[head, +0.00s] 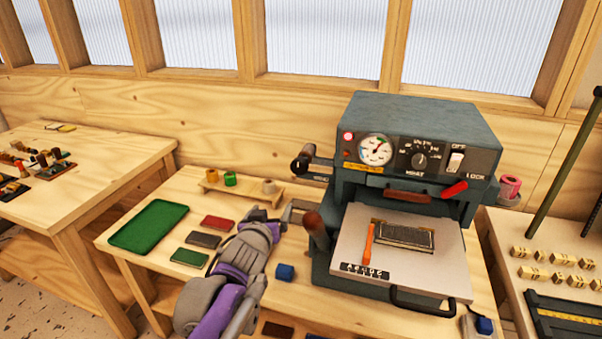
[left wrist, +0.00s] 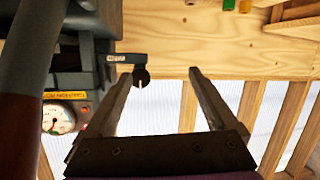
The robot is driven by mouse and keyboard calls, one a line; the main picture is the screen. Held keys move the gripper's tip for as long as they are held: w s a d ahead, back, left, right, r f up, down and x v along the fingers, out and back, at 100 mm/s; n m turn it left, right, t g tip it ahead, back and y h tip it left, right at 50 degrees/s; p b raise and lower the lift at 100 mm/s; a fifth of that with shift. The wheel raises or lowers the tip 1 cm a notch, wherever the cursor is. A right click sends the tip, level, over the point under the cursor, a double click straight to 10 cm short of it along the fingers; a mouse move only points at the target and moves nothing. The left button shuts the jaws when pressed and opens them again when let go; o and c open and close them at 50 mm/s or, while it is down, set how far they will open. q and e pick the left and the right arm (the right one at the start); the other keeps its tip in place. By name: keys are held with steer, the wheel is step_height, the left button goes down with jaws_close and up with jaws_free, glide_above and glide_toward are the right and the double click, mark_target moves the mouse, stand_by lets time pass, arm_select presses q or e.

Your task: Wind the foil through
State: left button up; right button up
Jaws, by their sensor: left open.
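The dark foil press (head: 420,115) stands on the bench, with a gauge, a dial and a switch on its front. A dark spindle arm (head: 304,160) sticks out from its left side; its notched end also shows in the left wrist view (left wrist: 141,76). A red roll (head: 510,186) sits at the press's right side. A small wooden rack (head: 242,194) holds a gold roll (head: 212,175), a green roll (head: 230,179) and a pale roll (head: 269,186). My left gripper (head: 279,213) is open and empty, left of the press. No foil strip is clearly visible.
A brown-knobbed lever (head: 316,228) stands close right of my left gripper. The press's pale bed (head: 375,270) juts forward. Side tables flank the bench.

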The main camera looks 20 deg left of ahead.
mark_target(302, 160)
arm_select(q)
steer(key=w+r+t+h, duration=0.1)
steer(key=w, duration=0.5)
steer(key=w+d+r+t, duration=0.1)
steer(key=w, duration=0.6)
steer(key=w+d+r+t+h, duration=0.1)
steer(key=w, duration=0.5)
steer(key=shift+w+d+r+m+h, duration=0.1)
steer(key=shift+w+m+h, duration=0.2)
steer(key=shift+w+m, duration=0.1)
arm_select(e)
steer(key=shift+f, duration=0.65)
arm_select(q)
steer(key=c, duration=1.4)
steer(key=shift+m, duration=0.4)
arm_select(e)
steer(key=shift+r, duration=0.15)
